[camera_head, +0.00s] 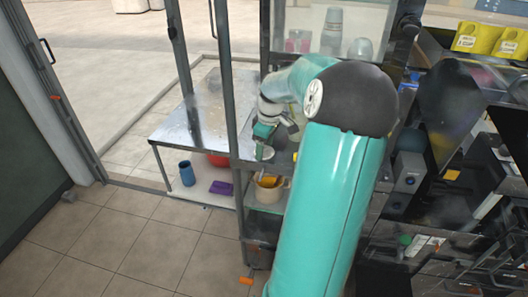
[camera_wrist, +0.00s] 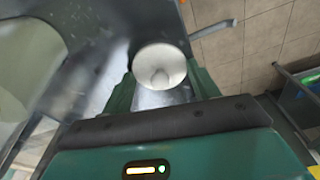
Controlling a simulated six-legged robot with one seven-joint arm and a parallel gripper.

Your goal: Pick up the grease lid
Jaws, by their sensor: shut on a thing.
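The grease lid (camera_wrist: 160,62) is a round, whitish, shallow disc with a small knob-like shape at its middle, seen between the green fingers in the wrist view. In the head view it shows as a small pale disc (camera_head: 265,153) below the gripper tip. My gripper (camera_head: 263,138) is shut on the lid, one finger at each side of it in the wrist view. The lid appears held over or near the metal counter; the exact gap beneath it cannot be told.
A metal table (camera_head: 190,128) stands left, with a blue cup (camera_head: 187,173) and purple box (camera_head: 221,188) on its lower shelf. A beige pot (camera_head: 268,189) sits on a shelf below my gripper. Dark machinery fills the right. The tiled floor at left is clear.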

